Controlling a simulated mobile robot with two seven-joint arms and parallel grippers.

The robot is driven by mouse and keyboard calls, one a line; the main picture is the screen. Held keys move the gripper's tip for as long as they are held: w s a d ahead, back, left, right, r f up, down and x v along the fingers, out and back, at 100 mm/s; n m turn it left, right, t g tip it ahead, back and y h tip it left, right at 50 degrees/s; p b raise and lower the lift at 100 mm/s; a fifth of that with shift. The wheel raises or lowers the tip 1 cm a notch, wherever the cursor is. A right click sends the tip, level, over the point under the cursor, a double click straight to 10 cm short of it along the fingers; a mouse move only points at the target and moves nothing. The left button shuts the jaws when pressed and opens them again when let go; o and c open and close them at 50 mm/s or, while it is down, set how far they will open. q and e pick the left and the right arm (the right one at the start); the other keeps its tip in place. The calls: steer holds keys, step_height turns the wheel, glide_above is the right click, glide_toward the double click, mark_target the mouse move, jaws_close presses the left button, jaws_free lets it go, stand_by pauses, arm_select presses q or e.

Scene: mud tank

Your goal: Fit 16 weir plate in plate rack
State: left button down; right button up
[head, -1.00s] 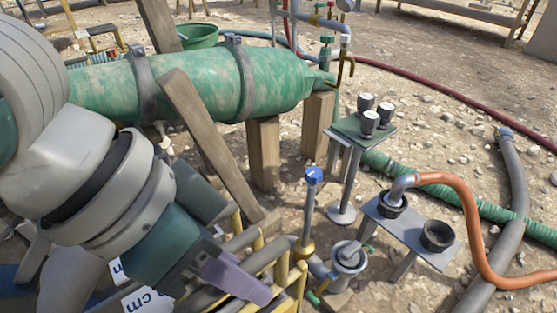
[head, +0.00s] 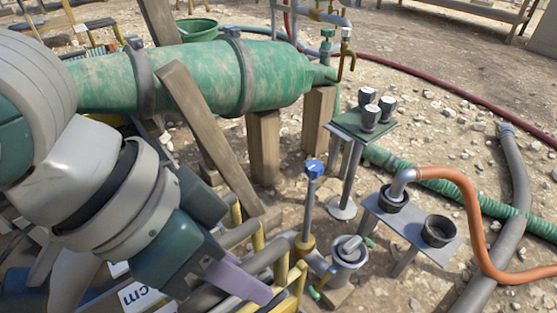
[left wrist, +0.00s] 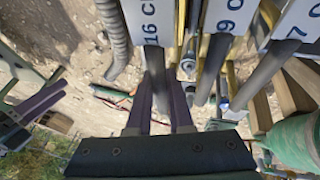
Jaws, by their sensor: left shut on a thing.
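My left gripper (left wrist: 160,115) shows its two purple fingers in the left wrist view, shut on the grey bar of the 16 weir plate (left wrist: 146,20), which has a white face marked "16 C". One finger also shows at the bottom of the head view (head: 237,281). Beside the plate, to the right, are other white-faced plates with grey bars, one marked "9" (left wrist: 229,20) and one marked "7" (left wrist: 292,25). Yellow and grey rails, perhaps the plate rack (head: 275,262), lie beside the gripper in the head view. The plate's lower edge is hidden. A purple finger, likely my right gripper's (left wrist: 38,103), shows at left.
A blue-capped post (head: 313,170) and a grey cup with a pipe (head: 349,252) stand just right of the rails. A green cylinder (head: 200,78) on wooden posts lies behind. Small stands and an orange hose (head: 470,225) are at right.

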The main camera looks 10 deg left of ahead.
arm_select(q)
steer(key=shift+f+b, duration=0.3)
steer(key=shift+f, duration=0.75)
stand_by(0.5)
steer(key=c, duration=0.7)
jaws_free()
steer(key=shift+c, duration=0.2)
steer(key=p+v, duration=0.6)
steer(key=v, duration=0.4)
steer(key=shift+r, duration=0.1)
